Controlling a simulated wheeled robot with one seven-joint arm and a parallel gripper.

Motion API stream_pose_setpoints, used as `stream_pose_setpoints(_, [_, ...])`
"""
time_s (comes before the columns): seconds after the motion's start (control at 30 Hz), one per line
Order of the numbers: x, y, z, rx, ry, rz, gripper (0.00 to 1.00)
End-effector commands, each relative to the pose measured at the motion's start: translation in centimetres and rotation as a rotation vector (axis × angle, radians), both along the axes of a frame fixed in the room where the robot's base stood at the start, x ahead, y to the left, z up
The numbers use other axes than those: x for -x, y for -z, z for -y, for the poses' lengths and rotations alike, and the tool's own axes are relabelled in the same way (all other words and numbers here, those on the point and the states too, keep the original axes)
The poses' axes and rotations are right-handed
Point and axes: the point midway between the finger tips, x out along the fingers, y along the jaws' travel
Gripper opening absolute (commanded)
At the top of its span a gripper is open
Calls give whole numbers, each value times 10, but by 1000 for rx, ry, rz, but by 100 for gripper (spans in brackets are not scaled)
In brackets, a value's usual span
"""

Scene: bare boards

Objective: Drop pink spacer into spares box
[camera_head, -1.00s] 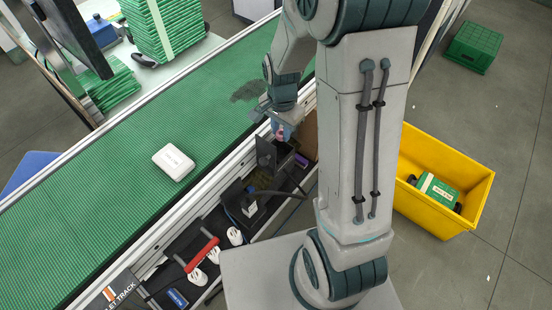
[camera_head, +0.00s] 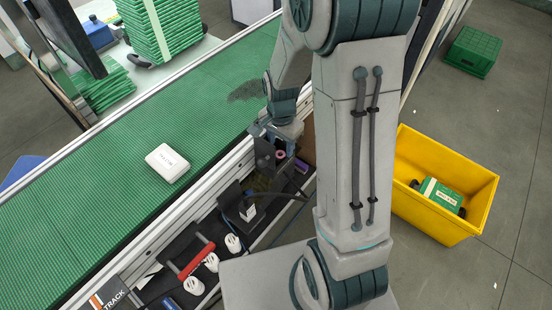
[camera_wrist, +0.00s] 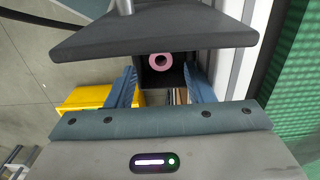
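The pink spacer (camera_head: 281,154) is a small ring just below my gripper (camera_head: 273,131) in the head view. In the wrist view the spacer (camera_wrist: 160,62) shows face-on against a dark box (camera_wrist: 158,84), beyond and between my fingertips (camera_wrist: 159,76). The two blue fingers are spread apart, with nothing gripped between them. The dark box (camera_head: 263,153) also shows in the head view beside the conveyor. I cannot tell whether the spacer rests in it or is still falling. I see no readable label on the box.
A green conveyor (camera_head: 110,185) carries a white box (camera_head: 167,163). Beside it, a low shelf holds a red-handled tool (camera_head: 197,259) and several white items. A yellow bin (camera_head: 460,222) stands on the floor at right, with a green crate (camera_head: 473,51) behind.

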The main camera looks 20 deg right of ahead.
Motion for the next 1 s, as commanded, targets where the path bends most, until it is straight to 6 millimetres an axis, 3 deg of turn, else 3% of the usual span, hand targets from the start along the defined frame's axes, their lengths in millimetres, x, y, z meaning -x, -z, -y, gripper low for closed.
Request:
stream_pose_setpoints(0.2, [-1, -2, -1, 0, -1, 4, 50])
stream_pose_setpoints(0.33, [-2, -14, -1, 0, -1, 7, 50])
stream_pose_setpoints(0.8, [-1, -113, 0, -1, 0, 6, 50])
stream_pose_setpoints(1.0, [0, -134, 0, 0, 0, 3, 50])
